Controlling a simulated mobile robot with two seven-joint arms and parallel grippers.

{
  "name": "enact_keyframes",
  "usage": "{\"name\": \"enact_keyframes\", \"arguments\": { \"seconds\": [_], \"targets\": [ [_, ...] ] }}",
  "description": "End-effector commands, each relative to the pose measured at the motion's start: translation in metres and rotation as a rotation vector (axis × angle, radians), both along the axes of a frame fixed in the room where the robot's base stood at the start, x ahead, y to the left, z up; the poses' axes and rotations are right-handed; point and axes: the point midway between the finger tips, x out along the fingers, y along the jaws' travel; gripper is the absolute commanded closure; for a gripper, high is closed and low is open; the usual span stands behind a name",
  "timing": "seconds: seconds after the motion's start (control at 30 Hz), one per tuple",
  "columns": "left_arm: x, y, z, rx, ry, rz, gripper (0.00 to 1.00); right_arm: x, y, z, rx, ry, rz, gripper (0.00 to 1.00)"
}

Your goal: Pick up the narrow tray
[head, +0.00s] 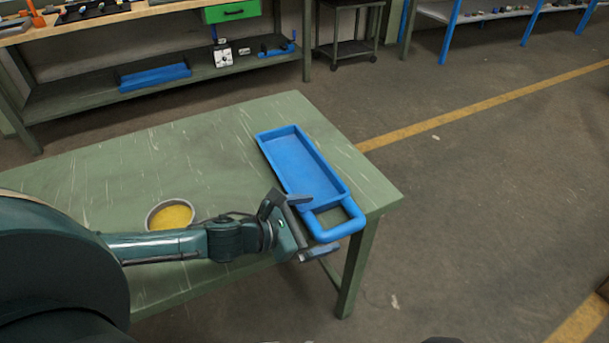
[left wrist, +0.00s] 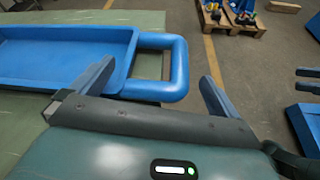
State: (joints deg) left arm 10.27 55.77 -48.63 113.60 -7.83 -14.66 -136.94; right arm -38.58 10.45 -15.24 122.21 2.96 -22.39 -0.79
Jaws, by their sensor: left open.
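The narrow tray (head: 301,166) is blue and long, with a loop handle (head: 337,222) at its near end. It lies on the green table near the right edge, and the handle reaches to the table's near edge. My left gripper (head: 309,225) is open at the handle end in the head view. In the left wrist view the tray (left wrist: 60,60) shows at the left and its handle (left wrist: 180,70) lies ahead, between the spread fingers of my left gripper (left wrist: 155,85). I cannot tell whether a finger touches the handle.
A round bowl of yellow stuff (head: 171,215) stands on the green table (head: 213,137) behind my left forearm. A workbench (head: 60,100) with another blue tray (head: 155,78) on its shelf stands at the back. The floor right of the table is mostly clear.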

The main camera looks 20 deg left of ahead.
Motion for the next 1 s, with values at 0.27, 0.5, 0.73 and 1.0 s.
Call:
{"name": "enact_keyframes", "arguments": {
  "seconds": [0.27,0.5,0.73,1.0],
  "targets": [
    [0.031,-0.019,-0.014,-0.002,-0.001,-0.001,0.00,0.000,0.000,0.003,-0.009,-0.001,0.002,0.64],
    [0.035,-0.021,-0.016,0.000,0.000,-0.001,0.00,0.000,-0.001,0.002,-0.010,0.000,0.002,0.64],
    [0.034,-0.021,-0.016,0.000,0.000,-0.001,0.14,0.000,-0.001,0.002,-0.010,0.000,0.002,0.64],
    [0.034,-0.021,-0.016,0.000,0.000,-0.001,0.36,0.000,-0.001,0.002,-0.010,0.000,0.002,0.64]
  ]
}}
